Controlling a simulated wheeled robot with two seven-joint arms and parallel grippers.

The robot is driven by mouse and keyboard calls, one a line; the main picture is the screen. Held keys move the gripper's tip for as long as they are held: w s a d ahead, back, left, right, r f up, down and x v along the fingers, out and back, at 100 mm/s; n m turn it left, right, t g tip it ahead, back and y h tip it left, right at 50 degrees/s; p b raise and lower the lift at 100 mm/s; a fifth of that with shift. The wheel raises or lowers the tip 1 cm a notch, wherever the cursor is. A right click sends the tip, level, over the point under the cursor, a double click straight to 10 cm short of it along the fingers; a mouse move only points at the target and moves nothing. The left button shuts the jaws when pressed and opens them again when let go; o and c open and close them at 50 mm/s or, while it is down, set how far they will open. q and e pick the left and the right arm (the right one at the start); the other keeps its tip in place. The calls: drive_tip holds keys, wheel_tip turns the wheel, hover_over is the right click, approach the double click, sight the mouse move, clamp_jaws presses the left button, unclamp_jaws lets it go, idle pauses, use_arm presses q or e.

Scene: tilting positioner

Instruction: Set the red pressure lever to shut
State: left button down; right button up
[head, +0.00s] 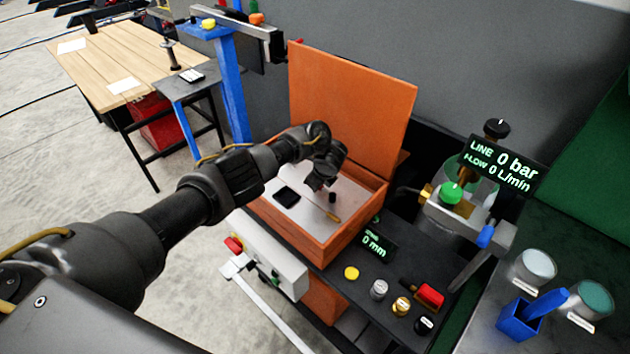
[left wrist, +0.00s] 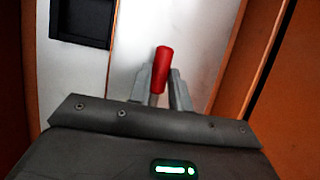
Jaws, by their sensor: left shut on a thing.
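The red lever (left wrist: 162,68) shows in the left wrist view as a short red handle, slightly tilted, between the two grey fingers of my left gripper (left wrist: 162,90). The gripper is shut on it. Its lower part is hidden by the fingers and the gripper body. In the head view my left gripper (head: 322,178) reaches down into an open orange box (head: 322,252), over its pale floor. The red lever cannot be made out there, as the gripper covers that spot. My right gripper is in neither view.
The box's orange lid (head: 350,100) stands open behind my gripper. A dark square (head: 286,197) lies on the pale panel, left of the gripper. Displays read 0 mm (head: 375,241) and 0 bar, 0 L/min (head: 502,163). Several knobs and a red part (head: 430,295) sit in front.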

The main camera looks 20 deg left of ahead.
use_arm(q)
drive_tip(key=c, duration=1.4)
unclamp_jaws()
drive_tip(key=shift+w, duration=0.15)
drive_tip(key=shift+o, duration=0.5)
drive_tip(key=shift+r, duration=0.1)
drive_tip(key=p+v, duration=0.5)
drive_tip(key=v, duration=0.5)
drive_tip(key=shift+s+r, duration=0.25)
drive_tip(key=shift+r, duration=0.05)
drive_tip(key=shift+d, duration=0.1)
drive_tip(key=shift+f, duration=0.1)
